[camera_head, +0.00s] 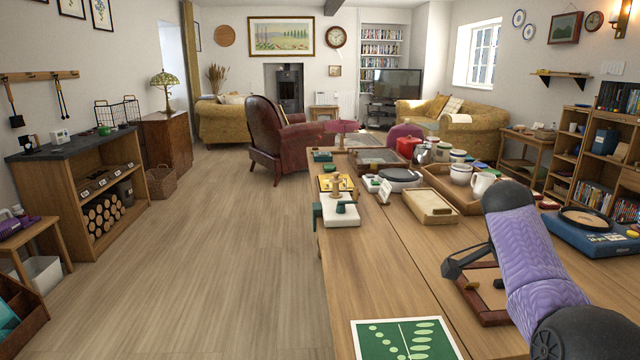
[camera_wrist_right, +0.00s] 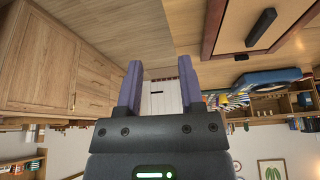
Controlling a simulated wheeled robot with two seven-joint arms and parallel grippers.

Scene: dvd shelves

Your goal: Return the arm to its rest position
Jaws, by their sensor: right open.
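My right arm (camera_head: 535,255), in a purple sleeve, reaches in from the lower right of the head view. Its dark right gripper (camera_head: 458,268) is over the right part of the long wooden table (camera_head: 375,275), beside a brown-framed tray (camera_head: 487,315). In the right wrist view the two purple fingers of the right gripper (camera_wrist_right: 161,80) stand apart, with nothing between them. The arm and gripper cover part of the tray. My left gripper is in neither view.
A green-patterned card (camera_head: 405,340) lies at the near table edge. A white board (camera_head: 338,214), a wooden box (camera_head: 430,205) and a crockery tray (camera_head: 450,187) stand farther back. A blue case (camera_head: 590,238) is at right. The table's middle is mostly clear.

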